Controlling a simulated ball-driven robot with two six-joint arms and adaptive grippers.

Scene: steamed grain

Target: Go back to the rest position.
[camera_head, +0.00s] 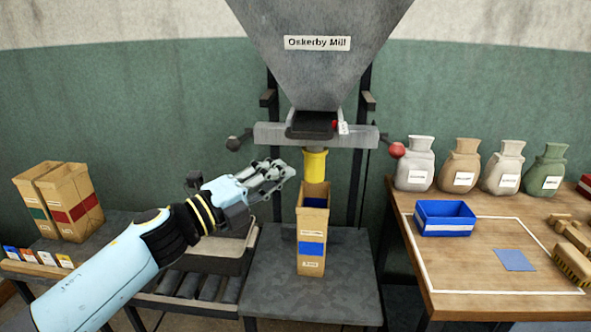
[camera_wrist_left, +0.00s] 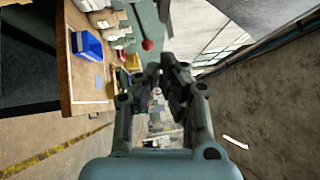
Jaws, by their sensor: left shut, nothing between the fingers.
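My left gripper (camera_head: 283,171) shows in the head view, reaching in from the left. Its fingers are shut and empty, just left of the yellow spout (camera_head: 315,165) under the mill hopper (camera_head: 318,50). An open paper bag (camera_head: 311,262) with a blue label stands upright on the metal stand below the spout, apart from the gripper. In the left wrist view my left gripper (camera_wrist_left: 165,70) points away from the camera, with no object between its fingers. My right gripper is in neither view.
A wooden table (camera_head: 410,230) at the right bears a blue bin (camera_head: 445,217), a blue square (camera_head: 514,260) and several sacks (camera_head: 461,165). Paper bags (camera_head: 75,205) stand at the left beside a roller conveyor (camera_head: 190,287). A red-knobbed lever (camera_head: 397,150) sticks out right of the spout.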

